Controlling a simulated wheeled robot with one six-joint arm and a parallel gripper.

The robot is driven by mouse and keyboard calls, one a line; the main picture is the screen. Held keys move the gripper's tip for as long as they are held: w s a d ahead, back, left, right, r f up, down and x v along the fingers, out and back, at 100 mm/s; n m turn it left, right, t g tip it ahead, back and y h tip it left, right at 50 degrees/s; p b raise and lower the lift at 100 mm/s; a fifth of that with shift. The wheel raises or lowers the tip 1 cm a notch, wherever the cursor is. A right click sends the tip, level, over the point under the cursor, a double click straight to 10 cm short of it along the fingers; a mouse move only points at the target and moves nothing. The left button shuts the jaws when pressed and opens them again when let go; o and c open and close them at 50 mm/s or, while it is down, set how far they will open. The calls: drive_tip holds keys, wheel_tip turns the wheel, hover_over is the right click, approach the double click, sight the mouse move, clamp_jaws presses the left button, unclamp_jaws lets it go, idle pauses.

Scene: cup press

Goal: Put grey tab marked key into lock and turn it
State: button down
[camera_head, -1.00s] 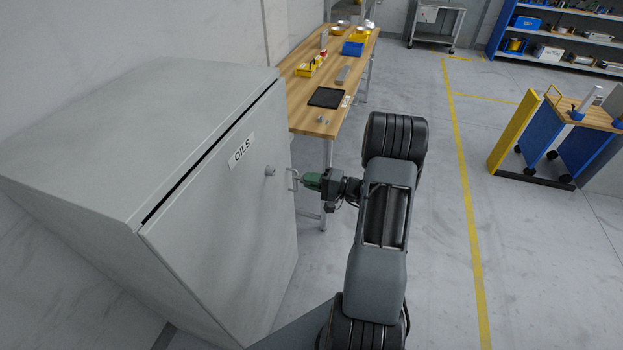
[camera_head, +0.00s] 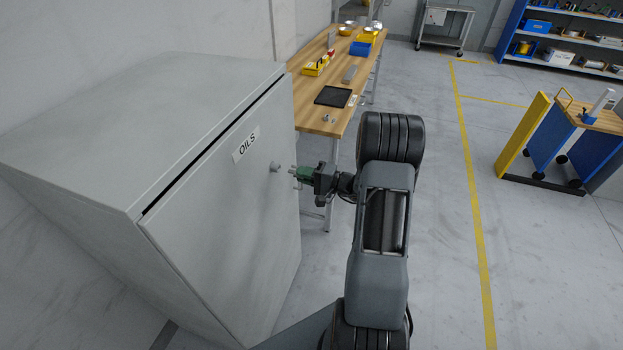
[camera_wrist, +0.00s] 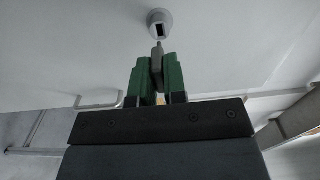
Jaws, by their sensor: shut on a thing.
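The grey key (camera_wrist: 157,53) is held between the green fingers of my gripper (camera_wrist: 156,68), which is shut on it. Its tip points at the lock (camera_wrist: 160,18), a round pale boss with a dark slot in its face. In the wrist view the tip shows just below the slot; I cannot tell whether it touches. The lock also shows in the head view (camera_head: 275,167), on the grey cabinet door (camera_head: 225,220) labelled OILS. There my gripper (camera_head: 297,174) is just right of the lock, with a small visible gap. The tab's marking is not visible.
A pale door handle (camera_wrist: 100,98) shows left of my fingers in the wrist view. A wooden workbench (camera_head: 312,118) with trays and boxes stands behind the cabinet. Open floor (camera_head: 440,240) lies to the right, with a blue and yellow cart (camera_head: 545,135) beyond.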

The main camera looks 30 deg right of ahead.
sight(289, 171)
drive_tip(key=shift+x, duration=0.9)
drive_tip(key=shift+b, duration=1.7)
idle(1.0)
drive_tip(key=shift+b+x, duration=1)
drive_tip(key=shift+x, duration=0.6)
drive_tip(key=c, duration=1.1)
unclamp_jaws()
drive_tip(key=b+v, duration=0.3)
drive_tip(key=v, duration=1)
drive_tip(key=shift+s+d, duration=0.25)
drive_tip(key=shift+s, duration=0.05)
